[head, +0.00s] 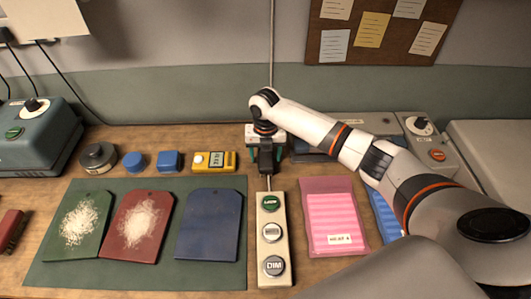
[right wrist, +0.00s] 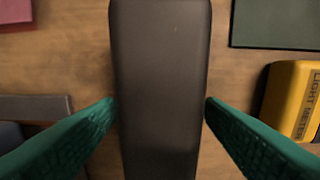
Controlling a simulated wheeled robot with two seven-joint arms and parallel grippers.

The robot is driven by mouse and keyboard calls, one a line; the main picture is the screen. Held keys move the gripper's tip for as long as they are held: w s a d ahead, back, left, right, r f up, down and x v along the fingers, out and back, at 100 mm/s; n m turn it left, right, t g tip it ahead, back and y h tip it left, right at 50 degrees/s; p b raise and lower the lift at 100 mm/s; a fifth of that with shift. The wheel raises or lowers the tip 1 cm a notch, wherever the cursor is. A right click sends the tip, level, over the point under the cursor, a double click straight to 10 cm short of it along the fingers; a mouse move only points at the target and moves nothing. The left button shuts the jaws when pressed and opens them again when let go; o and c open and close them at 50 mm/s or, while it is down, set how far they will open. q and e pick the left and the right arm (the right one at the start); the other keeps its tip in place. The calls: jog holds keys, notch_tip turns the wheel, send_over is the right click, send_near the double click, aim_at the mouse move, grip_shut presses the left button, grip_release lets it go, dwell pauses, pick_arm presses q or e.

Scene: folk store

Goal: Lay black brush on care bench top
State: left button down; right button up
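The black brush shows as a dark, smooth, rounded block (right wrist: 160,90) in the right wrist view and as a small dark piece (head: 268,158) below the gripper in the head view. My right gripper (head: 265,140) points down at the back middle of the wooden bench top (head: 140,180). Its green fingers (right wrist: 160,108) meet the brush on both sides and appear shut on it. The brush's underside is hidden, and I cannot tell whether it touches the bench. My left gripper is not in view.
A switch strip (head: 271,240) lies just in front of the brush. Left are a green mat (head: 150,275) with three boards and a yellow light meter (head: 215,161). Right are a pink packet (head: 330,215) and a grey box with a knob (head: 430,140). Bare wood shows between these.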

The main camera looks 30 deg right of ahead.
notch_tip(320, 180, up, 12)
jog(key=shift+r+b, duration=0.25)
jog(key=shift+b, duration=0.05)
dwell(0.3)
dwell(0.4)
